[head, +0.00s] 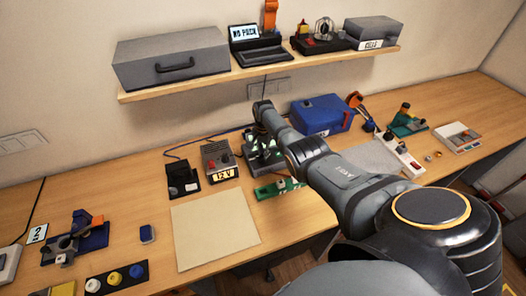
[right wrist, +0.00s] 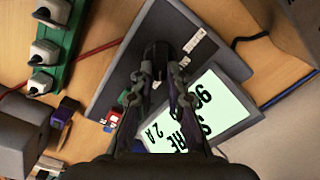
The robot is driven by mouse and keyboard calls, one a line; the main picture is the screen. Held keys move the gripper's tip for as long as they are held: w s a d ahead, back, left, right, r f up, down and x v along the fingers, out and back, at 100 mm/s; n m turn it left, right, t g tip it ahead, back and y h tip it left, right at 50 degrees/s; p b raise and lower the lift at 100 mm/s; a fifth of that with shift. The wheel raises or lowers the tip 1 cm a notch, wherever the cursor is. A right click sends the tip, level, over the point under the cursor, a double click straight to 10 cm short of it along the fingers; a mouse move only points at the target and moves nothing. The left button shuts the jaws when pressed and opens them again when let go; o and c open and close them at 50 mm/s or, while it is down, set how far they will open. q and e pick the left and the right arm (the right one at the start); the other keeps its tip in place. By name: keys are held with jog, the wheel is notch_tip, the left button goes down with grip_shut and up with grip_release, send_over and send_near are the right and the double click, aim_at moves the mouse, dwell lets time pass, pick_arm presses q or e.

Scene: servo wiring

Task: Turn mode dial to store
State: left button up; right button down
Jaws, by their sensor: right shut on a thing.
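The mode dial (right wrist: 157,50) is a dark round knob on a grey device (right wrist: 122,75), which has a pale green lit screen (right wrist: 207,112). The screen text is turned over and partly covered by a finger; "2 A" and a few larger letters show. My right gripper (right wrist: 159,72) reaches over the device with its fingers shut on the dial. In the head view the device (head: 264,158) is mostly hidden behind my right gripper and arm. I cannot make out the dial's pointer. My left gripper is not in view.
A green strip with white blocks (right wrist: 53,45) lies close beside the device. A 12 V supply box (head: 218,158) stands to its left, and a blue case (head: 321,114) behind to the right. A shelf (head: 270,72) hangs above. A bare beige mat (head: 213,230) lies front left.

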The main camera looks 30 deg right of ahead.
jog(key=shift+r+m, duration=0.1)
jog(key=shift+m, duration=0.5)
jog(key=c, duration=1.3)
grip_release()
jog(key=shift+c, duration=0.2)
notch_tip(320, 180, up, 12)
